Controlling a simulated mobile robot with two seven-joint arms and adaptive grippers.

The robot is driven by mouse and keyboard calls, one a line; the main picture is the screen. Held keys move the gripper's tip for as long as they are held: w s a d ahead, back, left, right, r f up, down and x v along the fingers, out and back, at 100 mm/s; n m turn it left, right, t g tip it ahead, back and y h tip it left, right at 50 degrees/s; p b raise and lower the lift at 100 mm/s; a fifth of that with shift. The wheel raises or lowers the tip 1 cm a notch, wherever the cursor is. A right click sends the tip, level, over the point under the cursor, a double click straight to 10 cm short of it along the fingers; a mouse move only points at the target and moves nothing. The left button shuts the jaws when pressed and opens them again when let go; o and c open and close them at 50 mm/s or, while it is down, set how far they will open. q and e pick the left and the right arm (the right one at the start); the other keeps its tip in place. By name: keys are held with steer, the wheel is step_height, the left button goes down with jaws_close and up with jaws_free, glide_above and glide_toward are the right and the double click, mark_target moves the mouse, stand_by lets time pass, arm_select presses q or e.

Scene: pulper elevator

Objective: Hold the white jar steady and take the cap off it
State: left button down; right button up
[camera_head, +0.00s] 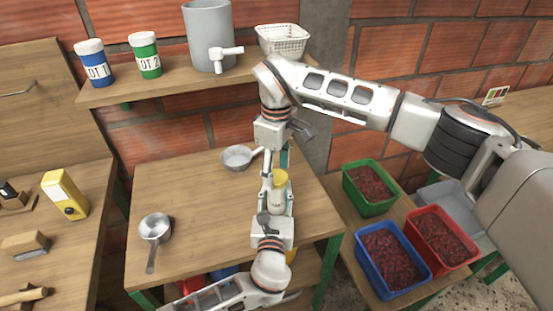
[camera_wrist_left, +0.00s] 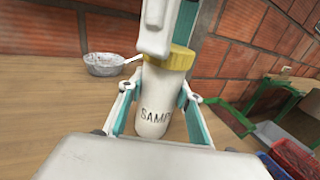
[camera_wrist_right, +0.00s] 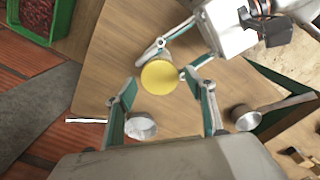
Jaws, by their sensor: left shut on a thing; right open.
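The white jar (camera_head: 276,203) stands upright on the wooden table, with its yellow cap (camera_head: 280,178) on top. In the left wrist view the jar (camera_wrist_left: 154,118) shows part of a dark "SAMP" label. My left gripper (camera_head: 273,208) comes in from the front and is shut on the jar's body, a finger on each side, below the cap. My right gripper (camera_head: 277,160) points down above the cap.
A saucepan (camera_head: 238,157) sits behind the jar and another pan (camera_head: 155,228) at the table's left. Green (camera_head: 348,182), red (camera_head: 470,247) and blue (camera_head: 398,286) crates of red fruit stand lower right. The shelf (camera_head: 170,92) holds containers.

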steer(key=shift+f, duration=0.55)
steer(key=c, duration=1.2)
steer(key=shift+o, duration=0.2)
